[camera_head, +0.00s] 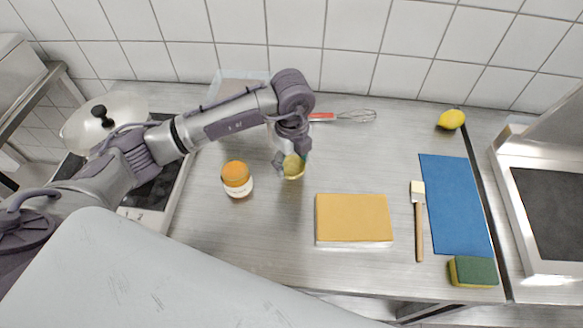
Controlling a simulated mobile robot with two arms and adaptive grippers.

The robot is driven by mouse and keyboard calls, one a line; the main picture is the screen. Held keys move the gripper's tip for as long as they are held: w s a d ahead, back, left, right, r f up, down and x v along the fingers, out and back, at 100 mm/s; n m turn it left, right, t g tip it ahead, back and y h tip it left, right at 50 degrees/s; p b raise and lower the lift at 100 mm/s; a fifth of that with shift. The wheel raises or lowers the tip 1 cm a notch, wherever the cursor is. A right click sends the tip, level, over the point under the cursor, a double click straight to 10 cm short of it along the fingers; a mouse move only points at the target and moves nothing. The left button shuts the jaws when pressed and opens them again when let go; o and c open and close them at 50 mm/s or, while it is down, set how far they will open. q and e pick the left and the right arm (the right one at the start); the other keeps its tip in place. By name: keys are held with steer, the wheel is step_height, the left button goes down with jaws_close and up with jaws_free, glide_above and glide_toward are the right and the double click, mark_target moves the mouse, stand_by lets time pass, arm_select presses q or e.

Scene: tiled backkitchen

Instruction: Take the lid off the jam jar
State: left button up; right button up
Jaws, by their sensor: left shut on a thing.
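A small jar with an orange lid (236,174) and a white label stands upright on the steel counter, left of centre. My left gripper (292,156) points down just right of it, apart from it. It is shut on a clear glass jar (293,169) with something yellow in its lower part. The fingers hide the top of this glass jar, so I cannot tell whether it has a lid. My right gripper is not in view.
A whisk (352,115) lies behind. A hob with a pot lid (105,121) is left. The counter's front left is clear.

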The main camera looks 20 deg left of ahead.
mark_target(292, 165)
arm_select(q)
step_height(292, 165, down, 4)
steer(key=shift+r+p, duration=0.25)
steer(key=shift+p, duration=0.2)
steer(key=shift+f, duration=0.25)
steer(key=shift+f, duration=0.15)
steer(key=o, duration=1.3)
